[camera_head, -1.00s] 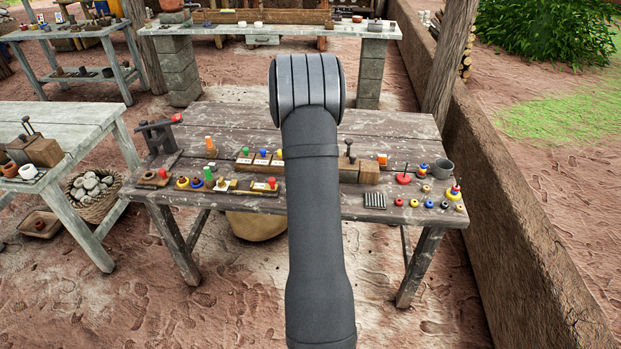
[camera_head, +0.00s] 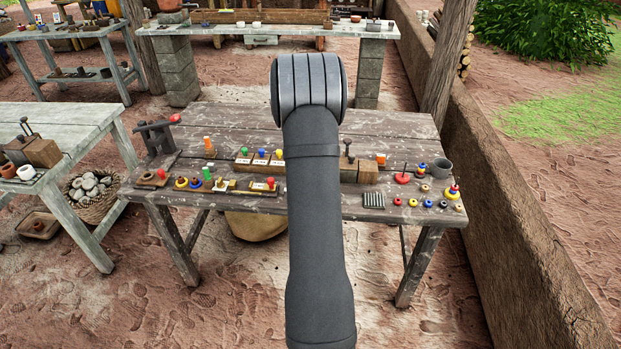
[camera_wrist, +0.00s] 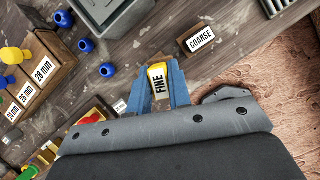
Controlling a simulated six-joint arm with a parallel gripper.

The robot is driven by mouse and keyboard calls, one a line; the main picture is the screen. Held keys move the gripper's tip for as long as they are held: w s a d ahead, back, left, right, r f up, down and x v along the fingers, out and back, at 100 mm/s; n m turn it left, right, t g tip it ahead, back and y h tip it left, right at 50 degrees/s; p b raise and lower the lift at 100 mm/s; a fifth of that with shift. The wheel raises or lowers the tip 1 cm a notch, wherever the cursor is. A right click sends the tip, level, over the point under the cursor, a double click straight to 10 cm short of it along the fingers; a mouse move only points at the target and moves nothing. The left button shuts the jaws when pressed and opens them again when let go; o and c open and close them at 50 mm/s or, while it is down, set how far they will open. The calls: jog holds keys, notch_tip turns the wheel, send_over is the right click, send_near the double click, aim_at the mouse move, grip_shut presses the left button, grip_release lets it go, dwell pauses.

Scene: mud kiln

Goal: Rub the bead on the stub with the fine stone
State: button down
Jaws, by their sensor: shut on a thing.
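My gripper (camera_wrist: 165,78) has blue fingers in the wrist view. It is shut on the fine stone (camera_wrist: 158,82), a small block with a yellow end and a white face marked FINE. The stone is held above the weathered wooden table (camera_wrist: 145,55). In the head view my arm hides the gripper and the stone. I cannot make out for certain which item is the stub with the bead. Several small ring-shaped beads (camera_head: 428,203) lie at the table's right end in the head view.
In the wrist view, a block marked COARSE (camera_wrist: 200,39) lies beyond the fingers, to the right. Blue round pieces (camera_wrist: 85,45) and millimetre-marked blocks (camera_wrist: 38,72) are at left, a grey box (camera_wrist: 112,14) at top. In the head view a grey cup (camera_head: 442,168) stands far right.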

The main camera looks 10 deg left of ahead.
notch_tip(320, 180, up, 2)
jog(key=shift+r, duration=3.1)
jog(key=shift+d, duration=0.1)
